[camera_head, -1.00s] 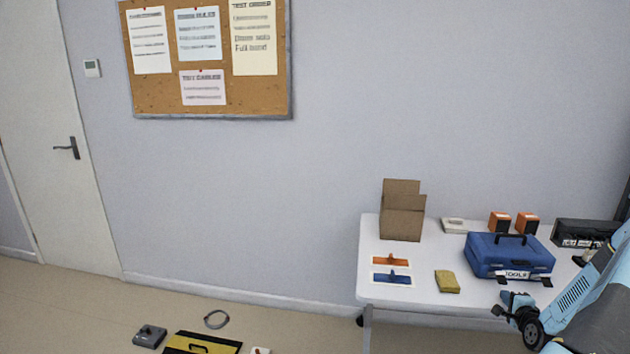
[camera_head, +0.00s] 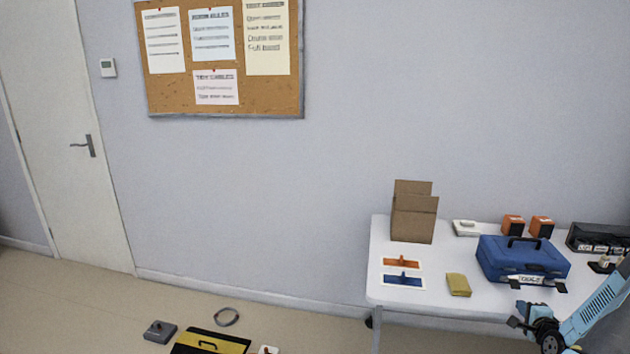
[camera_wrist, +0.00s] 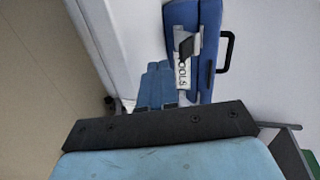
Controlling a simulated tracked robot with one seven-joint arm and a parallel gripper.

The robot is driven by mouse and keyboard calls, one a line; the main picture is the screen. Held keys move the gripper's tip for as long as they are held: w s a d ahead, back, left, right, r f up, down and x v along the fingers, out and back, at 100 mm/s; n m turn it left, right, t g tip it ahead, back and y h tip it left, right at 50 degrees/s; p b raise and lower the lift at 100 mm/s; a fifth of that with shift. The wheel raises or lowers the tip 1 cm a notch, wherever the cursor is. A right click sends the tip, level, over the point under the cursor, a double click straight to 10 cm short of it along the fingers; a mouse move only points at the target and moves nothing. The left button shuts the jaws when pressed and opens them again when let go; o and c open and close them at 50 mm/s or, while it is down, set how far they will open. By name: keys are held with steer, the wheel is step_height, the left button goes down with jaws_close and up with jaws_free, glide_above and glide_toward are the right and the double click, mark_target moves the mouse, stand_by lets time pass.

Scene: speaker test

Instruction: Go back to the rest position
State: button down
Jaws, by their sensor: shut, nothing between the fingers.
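My gripper (camera_head: 516,316) shows small at the lower right of the head view, in front of the white table's (camera_head: 345,0) near edge and apart from the blue tool case. In the wrist view, its blue fingers (camera_wrist: 155,70) are together with nothing held. The black wrist bar and light blue housing fill the bottom of that view. My light blue arm comes in from the right edge of the head view. The blue tool case (camera_head: 520,262), labelled TOOLS, stands on the table; it also shows in the wrist view (camera_wrist: 208,50).
An open cardboard box (camera_head: 413,222), orange (camera_head: 402,262) and blue (camera_head: 403,281) pieces, a yellow cloth (camera_head: 458,285) and two orange boxes (camera_head: 513,226) lie on the table. A yellow-black case (camera_head: 212,342), a grey ring (camera_head: 227,317) and a grey box (camera_head: 160,331) are on the floor.

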steer(key=w+a+r+n, duration=0.1)
steer(key=r, duration=0.1)
steer(key=w+a+r+n+g, duration=0.1)
steer(key=r, duration=0.1)
steer(key=w+a+r+n+g, duration=0.1)
steer(key=r+n, duration=0.1)
steer(key=shift+w+y, duration=0.25)
steer(key=shift+y, duration=0.15)
steer(key=s+a+r+n+g, duration=0.2)
steer(key=a+r+n, duration=0.3)
steer(key=a+r, duration=0.65)
steer(key=s+a+r+n+g, duration=0.3)
steer(key=a+r+n, duration=0.2)
steer(key=a+r, duration=0.65)
steer(key=s+a+r+n, duration=0.2)
steer(key=s+a+r, duration=0.1)
steer(key=s, duration=0.4)
steer(key=s+a+r+n+g+y, duration=0.1)
steer(key=s+a+r+n, duration=0.1)
steer(key=s+a+r, duration=0.2)
steer(key=s+a+r+n+g+y, duration=0.1)
steer(key=s+a+r+n, duration=0.1)
steer(key=s+a+r, duration=0.2)
steer(key=s+a, duration=0.3)
steer(key=s, duration=0.4)
steer(key=shift+s+a+r, duration=0.15)
steer(key=shift+s, duration=0.1)
steer(key=c, duration=1.8)
jaws_free()
